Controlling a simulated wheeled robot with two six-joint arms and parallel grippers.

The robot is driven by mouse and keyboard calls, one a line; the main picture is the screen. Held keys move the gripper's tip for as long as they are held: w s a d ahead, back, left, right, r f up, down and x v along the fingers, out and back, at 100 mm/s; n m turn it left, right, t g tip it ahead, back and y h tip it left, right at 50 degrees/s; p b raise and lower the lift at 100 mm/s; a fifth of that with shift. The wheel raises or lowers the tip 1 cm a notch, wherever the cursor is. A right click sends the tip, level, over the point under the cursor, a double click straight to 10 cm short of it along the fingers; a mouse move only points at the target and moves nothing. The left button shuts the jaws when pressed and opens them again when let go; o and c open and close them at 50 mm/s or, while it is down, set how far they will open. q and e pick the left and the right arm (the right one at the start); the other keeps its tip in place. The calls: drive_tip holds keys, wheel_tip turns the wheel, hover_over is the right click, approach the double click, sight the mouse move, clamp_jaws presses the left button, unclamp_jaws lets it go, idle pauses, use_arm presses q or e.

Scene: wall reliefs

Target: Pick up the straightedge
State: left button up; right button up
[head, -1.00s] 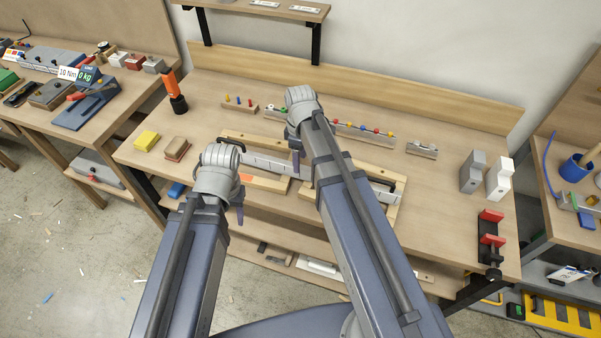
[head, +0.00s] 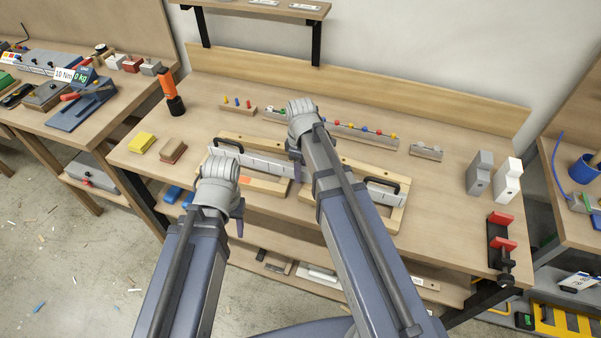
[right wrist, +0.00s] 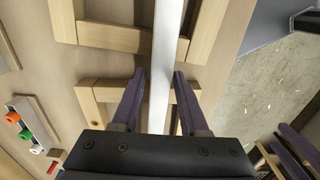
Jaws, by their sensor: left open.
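The straightedge (head: 262,163) is a long pale bar with a black handle near each end. It lies across two light wooden frames (head: 341,206) on the workbench. My right arm hides its middle in the head view. In the right wrist view the straightedge (right wrist: 165,60) runs between the fingers of my right gripper (right wrist: 159,74). That gripper is open, with a gap at the left finger and the bar closer to the right finger. My left gripper (head: 239,214) is open and empty at the bench's front edge, in front of the straightedge's left part.
Yellow (head: 142,143) and brown (head: 172,150) blocks and an orange-black torch (head: 170,92) stand left. A rail of coloured knobs (head: 362,131) lies behind. Grey and white blocks (head: 508,180) and a red clamp (head: 500,232) are right. A lower shelf holds tools.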

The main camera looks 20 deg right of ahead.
clamp_jaws()
idle(1.0)
